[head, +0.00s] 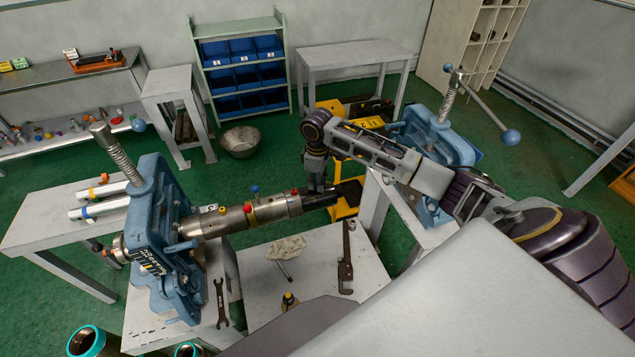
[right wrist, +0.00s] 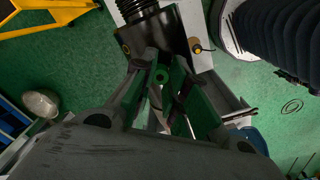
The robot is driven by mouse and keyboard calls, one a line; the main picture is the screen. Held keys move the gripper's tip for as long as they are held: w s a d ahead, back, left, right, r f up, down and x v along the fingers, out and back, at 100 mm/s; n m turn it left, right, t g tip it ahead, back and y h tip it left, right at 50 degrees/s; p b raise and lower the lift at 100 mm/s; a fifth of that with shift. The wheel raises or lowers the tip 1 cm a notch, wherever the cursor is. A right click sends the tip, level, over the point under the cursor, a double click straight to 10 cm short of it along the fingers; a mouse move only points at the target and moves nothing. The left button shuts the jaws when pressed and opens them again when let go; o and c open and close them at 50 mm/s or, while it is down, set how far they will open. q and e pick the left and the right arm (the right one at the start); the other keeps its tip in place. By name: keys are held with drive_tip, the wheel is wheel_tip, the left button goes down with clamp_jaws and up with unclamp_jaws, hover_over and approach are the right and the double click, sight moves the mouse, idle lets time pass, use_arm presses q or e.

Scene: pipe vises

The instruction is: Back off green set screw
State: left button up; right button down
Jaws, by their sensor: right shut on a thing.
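A steel pipe assembly (head: 222,222) lies level in the left blue vise (head: 158,225), with yellow, blue and red set screws (head: 254,189) along it and a black section (head: 325,198) at its right end. My right gripper (head: 315,188) points down at the black section. In the right wrist view my right gripper (right wrist: 165,68) is shut on a small round green piece, the green set screw (right wrist: 162,76), against the dark pipe (right wrist: 158,35). In the head view the gripper hides the green screw. My left gripper is not in view.
A second blue vise (head: 440,135) stands beyond my right arm. A blue-bin rack (head: 242,75) and a metal bowl (head: 241,141) are at the back.

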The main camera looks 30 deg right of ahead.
drive_tip(key=n, duration=0.4)
drive_tip(key=shift+s+f, duration=0.15)
drive_tip(key=shift+f, duration=0.1)
drive_tip(key=shift+f+n, duration=0.1)
drive_tip(key=shift+n, duration=1.3)
drive_tip(key=c, duration=1.4)
unclamp_jaws()
drive_tip(key=shift+o, duration=0.2)
drive_tip(key=shift+r, duration=0.3)
drive_tip(key=shift+w+r, duration=0.2)
drive_tip(key=shift+r, duration=0.55)
wheel_tip(320, 180, up, 10)
drive_tip(key=shift+s, duration=0.1)
